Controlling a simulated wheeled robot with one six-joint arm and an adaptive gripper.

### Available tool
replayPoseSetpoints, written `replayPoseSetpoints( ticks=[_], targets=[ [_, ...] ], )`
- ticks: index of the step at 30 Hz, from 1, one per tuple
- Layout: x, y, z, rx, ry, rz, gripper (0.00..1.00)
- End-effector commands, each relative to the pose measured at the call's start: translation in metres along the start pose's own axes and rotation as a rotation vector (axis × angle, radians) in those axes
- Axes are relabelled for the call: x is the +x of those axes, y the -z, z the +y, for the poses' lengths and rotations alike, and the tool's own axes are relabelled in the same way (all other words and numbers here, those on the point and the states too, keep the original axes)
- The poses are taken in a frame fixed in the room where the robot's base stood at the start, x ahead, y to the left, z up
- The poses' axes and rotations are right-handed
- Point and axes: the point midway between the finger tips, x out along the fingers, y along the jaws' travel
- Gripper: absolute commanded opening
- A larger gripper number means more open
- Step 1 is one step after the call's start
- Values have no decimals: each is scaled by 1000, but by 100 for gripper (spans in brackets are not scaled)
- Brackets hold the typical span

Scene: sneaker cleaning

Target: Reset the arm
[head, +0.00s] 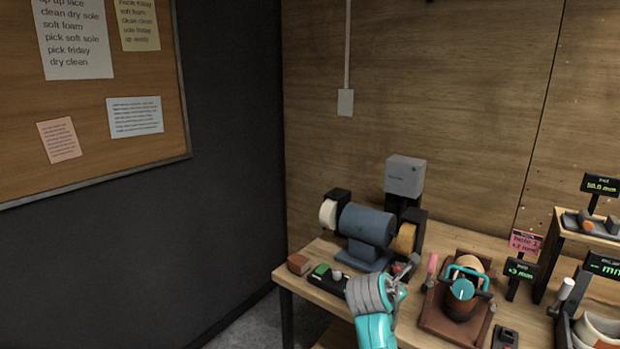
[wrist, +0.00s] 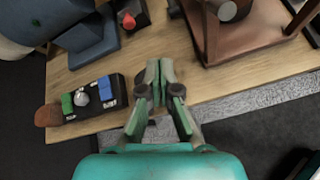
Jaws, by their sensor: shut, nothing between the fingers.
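My gripper (wrist: 159,72) is shut and empty in the wrist view, its fingertips together above the front edge of the wooden bench (wrist: 225,86). In the head view my teal and grey arm end (head: 375,300) is in front of the bench, left of the clamp stand; the fingertips are hard to make out there. No object is in my gripper.
A bench grinder (head: 367,225) stands behind my gripper. A control box (wrist: 97,95) with a knob and green and blue buttons lies left, beside a brown block (wrist: 47,115). A brown stand (head: 440,322) with a teal clamp is at right. Floor shows in front.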

Motion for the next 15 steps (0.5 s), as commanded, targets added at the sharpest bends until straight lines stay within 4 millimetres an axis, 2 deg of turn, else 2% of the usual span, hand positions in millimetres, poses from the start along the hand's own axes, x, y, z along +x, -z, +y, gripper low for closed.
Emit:
replayPoseSetpoints(
  ticks=[1, 7, 15],
  targets=[
    [6, 20, -15, 29, -12, 7, 0],
    [18, 86, -64, 201, -94, 36, 0],
    [9, 163, -135, 456, -190, 109, 0]
  ],
)
